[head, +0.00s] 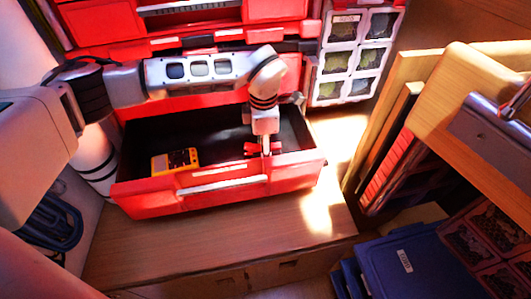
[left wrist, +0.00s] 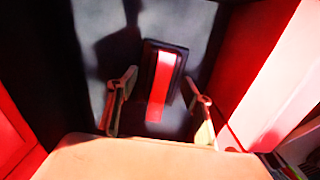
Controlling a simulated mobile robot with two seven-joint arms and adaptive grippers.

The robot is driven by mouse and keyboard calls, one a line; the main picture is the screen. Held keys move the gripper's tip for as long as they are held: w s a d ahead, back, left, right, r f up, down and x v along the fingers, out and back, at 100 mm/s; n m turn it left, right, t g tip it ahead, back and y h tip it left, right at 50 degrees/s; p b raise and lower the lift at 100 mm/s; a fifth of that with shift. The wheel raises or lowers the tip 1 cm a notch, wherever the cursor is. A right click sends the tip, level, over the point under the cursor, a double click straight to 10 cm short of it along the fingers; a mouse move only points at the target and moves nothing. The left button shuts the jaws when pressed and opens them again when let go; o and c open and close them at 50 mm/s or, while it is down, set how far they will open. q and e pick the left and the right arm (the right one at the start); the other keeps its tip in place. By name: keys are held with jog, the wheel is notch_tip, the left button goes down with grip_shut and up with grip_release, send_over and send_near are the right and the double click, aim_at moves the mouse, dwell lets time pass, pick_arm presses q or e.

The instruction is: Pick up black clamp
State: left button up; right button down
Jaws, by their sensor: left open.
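A black block-like object with a red strip along its middle (left wrist: 163,80), which looks like the black clamp, lies on the grey drawer floor in the left wrist view. My left gripper (left wrist: 160,98) is open, with one finger on each side of the object's near end. I cannot tell whether the fingers touch it. In the head view my left gripper (head: 264,150) points down into the right part of the open red drawer (head: 225,192). The clamp cannot be made out clearly there. My right gripper is not in view.
A yellow multimeter (head: 175,161) lies in the same drawer, to the left. The drawer's walls stand close around my left gripper. A small-parts cabinet (head: 354,55) stands at the back right. Blue cases (head: 410,262) lie at the lower right. The wooden surface (head: 225,240) before the drawer is clear.

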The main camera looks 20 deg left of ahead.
pick_arm(q)
jog(key=shift+r, duration=0.2)
grip_shut()
